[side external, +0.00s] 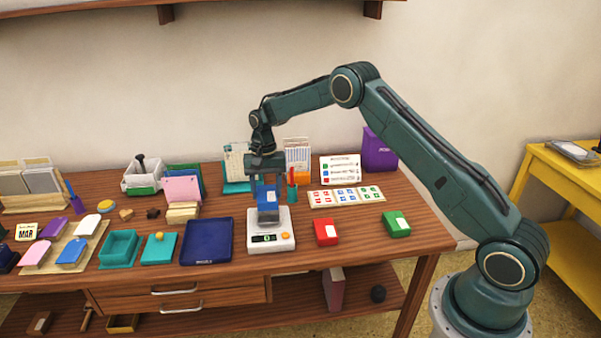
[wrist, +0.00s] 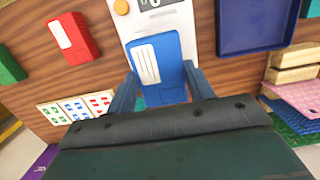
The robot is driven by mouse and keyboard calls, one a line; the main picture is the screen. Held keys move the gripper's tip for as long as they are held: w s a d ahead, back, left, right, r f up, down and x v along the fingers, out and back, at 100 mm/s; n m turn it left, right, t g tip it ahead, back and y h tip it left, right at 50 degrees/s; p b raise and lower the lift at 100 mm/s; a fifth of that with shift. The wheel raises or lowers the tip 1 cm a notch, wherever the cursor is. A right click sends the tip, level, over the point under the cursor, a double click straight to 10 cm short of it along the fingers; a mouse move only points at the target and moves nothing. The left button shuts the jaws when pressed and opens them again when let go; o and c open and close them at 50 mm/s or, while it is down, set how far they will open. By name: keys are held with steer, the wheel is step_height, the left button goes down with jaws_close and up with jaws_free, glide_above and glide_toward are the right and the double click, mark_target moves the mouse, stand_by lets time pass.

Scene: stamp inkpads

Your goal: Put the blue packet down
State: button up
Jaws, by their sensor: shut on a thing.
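The blue packet (side external: 267,198) with a white label is between the fingers of my gripper (side external: 267,184), which is shut on it. The packet is over the pan of the white scale (side external: 284,241); I cannot tell whether it touches the pan. In the wrist view the blue packet (wrist: 172,58) lies between the two fingers of my gripper (wrist: 160,80), label at its left, with the white scale (wrist: 172,20) behind it. The scale has a dark display and an orange button.
A red packet (side external: 326,232) and a green packet (side external: 396,224) lie to the scale's right. A dark blue tray (side external: 206,241) is close on its left. A card with coloured squares (side external: 346,196) lies behind the red packet. Bare wood (side external: 362,245) shows between the red and green packets.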

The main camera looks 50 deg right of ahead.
mark_target(267, 192)
steer(key=shift+f, duration=1.75)
steer(key=shift+f, duration=0.15)
steer(key=o, duration=1)
steer(key=r, duration=0.7)
steer(key=w+d+r, duration=0.1)
steer(key=r, duration=0.3)
steer(key=shift+r, duration=0.6)
